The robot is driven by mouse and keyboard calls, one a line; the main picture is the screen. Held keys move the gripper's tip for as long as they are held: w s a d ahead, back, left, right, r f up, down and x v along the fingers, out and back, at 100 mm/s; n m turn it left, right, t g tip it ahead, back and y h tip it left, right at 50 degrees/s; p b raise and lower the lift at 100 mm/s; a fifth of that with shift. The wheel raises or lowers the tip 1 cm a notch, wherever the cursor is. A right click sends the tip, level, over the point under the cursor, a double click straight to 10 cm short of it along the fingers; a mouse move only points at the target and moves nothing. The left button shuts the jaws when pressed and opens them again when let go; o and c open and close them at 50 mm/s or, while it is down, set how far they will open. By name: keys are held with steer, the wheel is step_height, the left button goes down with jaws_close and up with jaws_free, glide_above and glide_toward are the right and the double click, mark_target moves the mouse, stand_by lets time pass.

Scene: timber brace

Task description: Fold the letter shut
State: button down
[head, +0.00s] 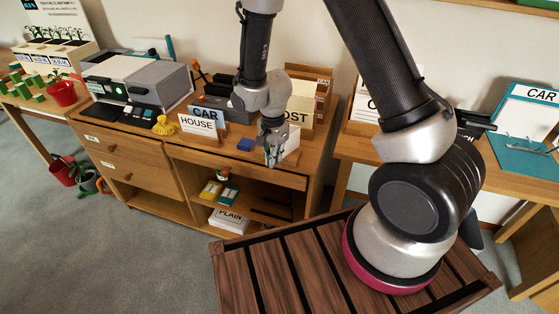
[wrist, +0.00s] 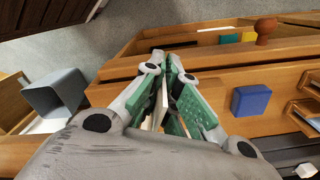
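My gripper (head: 271,157) reaches down to the top of the wooden desk, near its front edge. In the wrist view my gripper (wrist: 168,68) has its green-padded fingers close together, with a thin pale sheet, seemingly the letter (wrist: 163,98), edge-on between them. In the head view a pale upright sheet, likely the same letter (head: 291,146), stands just right of the fingers. The fingers and arm hide part of it, so its crease and lower half cannot be made out.
A blue block (head: 245,145) lies left of my gripper; it also shows in the wrist view (wrist: 251,100). CAR and HOUSE cards (head: 203,121) stand further left, and a POST holder (head: 300,112) stands behind. A drawer knob (head: 226,174) sticks out below. A slatted wooden crate (head: 290,268) fills the foreground.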

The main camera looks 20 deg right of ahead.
steer(key=w+m, duration=0.2)
steer(key=w+a+m, duration=0.1)
steer(key=w+m, duration=0.4)
steer(key=w, duration=0.1)
steer(key=shift+w+a+m, duration=0.2)
steer(key=shift+a+m, duration=0.05)
steer(key=shift+m, duration=0.15)
steer(key=shift+w+d+m, duration=0.2)
steer(key=shift+w+m, duration=0.4)
steer(key=shift+w, duration=0.05)
steer(key=shift+w+d+m, duration=0.15)
steer(key=shift+w+m, duration=0.45)
steer(key=c, duration=1.7)
jaws_free()
steer(key=shift+r, duration=0.1)
step_height(320, 180, up, 12)
steer(key=shift+f, duration=0.1)
